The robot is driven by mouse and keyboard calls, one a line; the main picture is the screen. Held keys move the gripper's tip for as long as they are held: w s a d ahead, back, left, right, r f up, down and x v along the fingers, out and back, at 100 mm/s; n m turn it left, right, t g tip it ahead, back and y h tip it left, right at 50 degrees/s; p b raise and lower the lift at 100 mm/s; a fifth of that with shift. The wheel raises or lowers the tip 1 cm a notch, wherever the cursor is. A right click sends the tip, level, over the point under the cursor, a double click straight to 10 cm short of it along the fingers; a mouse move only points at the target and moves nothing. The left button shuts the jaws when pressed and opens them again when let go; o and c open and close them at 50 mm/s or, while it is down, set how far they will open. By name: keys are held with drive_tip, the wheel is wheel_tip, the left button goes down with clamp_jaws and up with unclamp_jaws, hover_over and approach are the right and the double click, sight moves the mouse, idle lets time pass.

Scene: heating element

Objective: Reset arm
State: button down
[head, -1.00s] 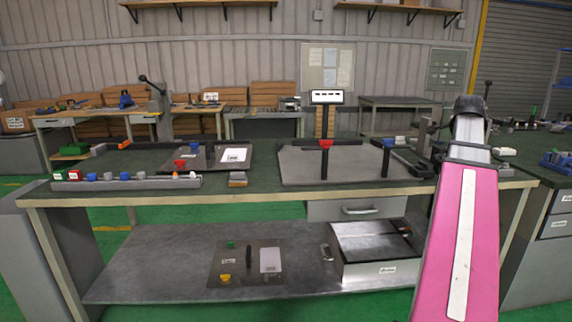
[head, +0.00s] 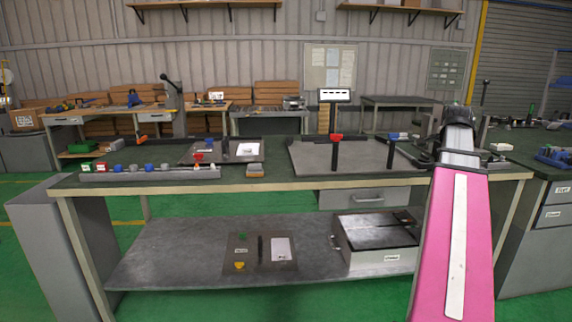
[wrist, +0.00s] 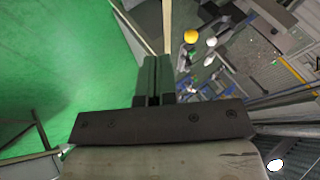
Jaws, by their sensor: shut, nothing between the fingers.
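My arm, with a pink and white link, reaches up and forward on the right of the head view. My gripper (wrist: 153,80) shows in the wrist view with its two dark fingers together and nothing between them. Its fingertips are hard to make out in the head view, where the dark end of the arm is over the bench's right side. In the wrist view, green floor lies left of the fingers and the bench edge with small knobs lies beyond and to the right.
A workbench (head: 290,184) spans the front. On it are a grey plate with black posts (head: 350,158), a rail of coloured knobs (head: 150,174) and a dark board (head: 200,155). A metal box (head: 378,243) and a small panel (head: 262,262) are on the lower shelf.

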drive_tip(key=a+f+n+g+y, duration=0.2)
drive_tip(key=a+f+n, duration=0.2)
drive_tip(key=a+f, duration=0.75)
drive_tip(key=a+f+n+g+y, duration=0.1)
drive_tip(key=a+f+n, duration=0.3)
drive_tip(key=a+f, duration=0.75)
drive_tip(key=s+a+f+n+g, duration=0.1)
drive_tip(key=s+a+f+n, duration=0.2)
drive_tip(key=f, duration=0.4)
drive_tip(key=s+a+f+n+g, duration=0.1)
drive_tip(key=s+a+f+n, duration=0.2)
drive_tip(key=s+a+f, duration=0.2)
drive_tip(key=s+a+f+n+g+y, duration=0.1)
drive_tip(key=s+a+f, duration=0.4)
drive_tip(key=f, duration=0.5)
drive_tip(key=shift+a+n+g, duration=0.5)
drive_tip(key=shift+a+n, duration=0.45)
drive_tip(key=shift+n, duration=0.05)
